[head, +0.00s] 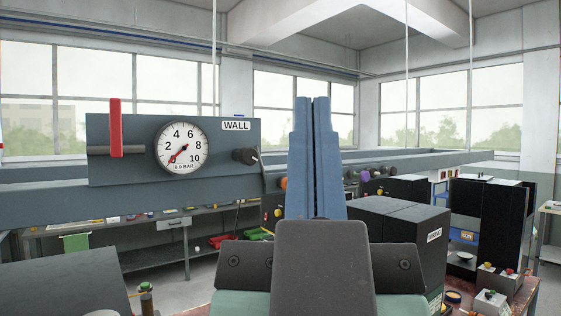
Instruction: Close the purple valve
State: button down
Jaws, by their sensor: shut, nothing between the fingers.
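A small purple knob (365,175), which looks like the purple valve, sits in a row of knobs on the grey rail, just right of my gripper. It is small in the picture, and I cannot tell how far it is turned. My gripper (312,100) points upward in the middle of the head view, its two blue fingers together with nothing between them. It appears apart from the purple knob. My fingers hide part of the rail between the orange knob (284,183) and the purple one.
A grey panel marked WALL carries a round gauge (183,148), a red lever (116,127) standing upright on a pipe, and a black knob (245,156). A dark box (400,235) stands at lower right, with dark machines behind it. A workbench (150,228) runs behind at left.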

aim_at(363, 175)
jog(key=i+l+z, duration=0.1)
jog(key=i+l, duration=0.15)
jog(key=i, duration=0.15)
jog(key=i+l+z, duration=0.1)
jog(key=i+l, duration=0.15)
jog(key=i+l+z, duration=0.1)
jog(key=i, duration=0.4)
jog(key=i+l+z, duration=0.1)
jog(key=i+l, duration=0.2)
jog(key=i, duration=0.15)
